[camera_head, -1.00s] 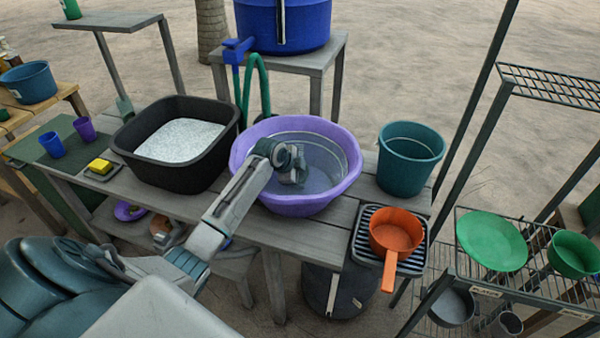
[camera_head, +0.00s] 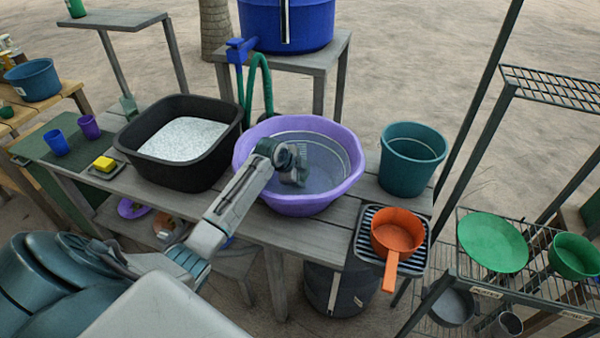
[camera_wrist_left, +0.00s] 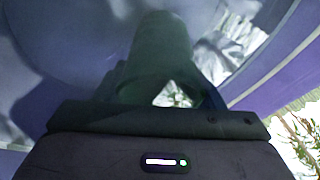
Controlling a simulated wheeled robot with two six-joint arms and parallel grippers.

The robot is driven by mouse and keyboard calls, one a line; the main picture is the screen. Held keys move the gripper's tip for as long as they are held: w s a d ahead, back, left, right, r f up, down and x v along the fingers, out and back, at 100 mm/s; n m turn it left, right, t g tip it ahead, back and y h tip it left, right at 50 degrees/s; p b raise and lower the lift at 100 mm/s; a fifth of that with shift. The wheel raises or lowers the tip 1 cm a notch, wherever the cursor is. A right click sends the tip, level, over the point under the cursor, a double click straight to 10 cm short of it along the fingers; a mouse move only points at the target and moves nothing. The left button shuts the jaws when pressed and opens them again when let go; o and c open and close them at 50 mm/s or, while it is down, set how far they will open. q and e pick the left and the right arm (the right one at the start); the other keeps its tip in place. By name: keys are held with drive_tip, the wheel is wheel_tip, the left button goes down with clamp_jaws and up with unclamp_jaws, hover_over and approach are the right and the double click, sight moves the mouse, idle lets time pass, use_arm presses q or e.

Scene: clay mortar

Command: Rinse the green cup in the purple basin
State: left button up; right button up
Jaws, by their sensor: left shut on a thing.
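The purple basin (camera_head: 302,207) stands on the grey slatted table with clear water in it. My left gripper (camera_head: 296,178) reaches down inside the basin, at the water. The left wrist view shows the green cup (camera_wrist_left: 158,48) as a dark green, shadowed cylinder between the gripper's fingers (camera_wrist_left: 160,88). The gripper is shut on it. The basin's purple wall (camera_wrist_left: 275,65) curves round at the right of that view. In the head view the wrist hides the cup. My right gripper is not in view.
A black tub of suds (camera_head: 180,140) stands left of the basin and a teal bucket (camera_head: 412,158) right of it. An orange pan (camera_head: 397,232) lies on a ribbed rack at front right. A blue tap and green hose (camera_head: 250,85) stand behind.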

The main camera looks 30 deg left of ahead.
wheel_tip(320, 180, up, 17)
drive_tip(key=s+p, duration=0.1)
drive_tip(key=p, duration=1.6)
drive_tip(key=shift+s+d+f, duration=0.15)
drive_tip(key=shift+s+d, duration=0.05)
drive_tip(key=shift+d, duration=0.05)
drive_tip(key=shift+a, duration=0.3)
